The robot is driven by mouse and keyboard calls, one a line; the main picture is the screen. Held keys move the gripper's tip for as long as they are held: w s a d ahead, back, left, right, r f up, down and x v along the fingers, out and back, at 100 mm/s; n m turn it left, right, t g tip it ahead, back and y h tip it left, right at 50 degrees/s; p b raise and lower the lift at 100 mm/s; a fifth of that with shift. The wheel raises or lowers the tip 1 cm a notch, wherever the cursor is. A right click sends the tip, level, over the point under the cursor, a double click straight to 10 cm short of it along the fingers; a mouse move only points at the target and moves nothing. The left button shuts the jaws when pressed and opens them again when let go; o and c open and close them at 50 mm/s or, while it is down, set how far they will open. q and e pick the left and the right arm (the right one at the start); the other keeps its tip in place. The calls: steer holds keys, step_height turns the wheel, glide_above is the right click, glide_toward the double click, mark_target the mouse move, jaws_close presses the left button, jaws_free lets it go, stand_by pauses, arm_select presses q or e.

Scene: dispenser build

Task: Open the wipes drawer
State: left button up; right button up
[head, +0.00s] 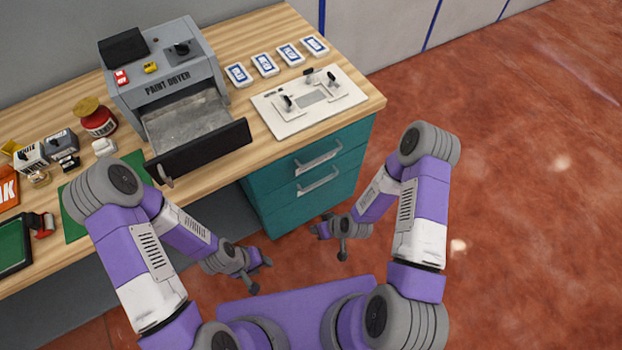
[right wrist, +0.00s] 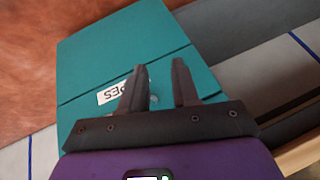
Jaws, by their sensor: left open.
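The teal cabinet (head: 275,190) stands under the table's right end. Its front has two silver handles, an upper one (head: 318,157) and a lower one (head: 318,181), and both drawers look closed. In the right wrist view, a white label (right wrist: 112,93) on the teal front is upside down, ends in "ES", and is partly hidden by a finger. My right gripper (head: 331,236) (right wrist: 159,88) is open in front of the cabinet, its fingers apart. A small pale piece shows by the left-hand finger; I cannot tell whether it touches. My left gripper (head: 259,276) is open and empty, left of the right one.
A white fixture plate (head: 270,118) and several blue-white packs (head: 264,65) lie above the cabinet. Open red floor (head: 500,200) is on the right.

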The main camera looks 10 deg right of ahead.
mark_target(321, 182)
steer(key=w+d+f+n+t+y+b, duration=0.1)
steer(key=w+d+f+n+t+b, duration=0.25)
steer(key=w+n+t, duration=0.5)
steer(key=w+d+f+n+t+y+b, duration=0.1)
steer(key=w+d+f+n+t+b, duration=0.35)
steer(key=n, duration=0.65)
steer(key=shift+t, duration=0.8)
steer(key=x, duration=0.7)
steer(key=shift+w+a+r+b, duration=0.2)
steer(key=shift+a+b, duration=0.15)
steer(key=shift+a, duration=0.05)
jaws_close()
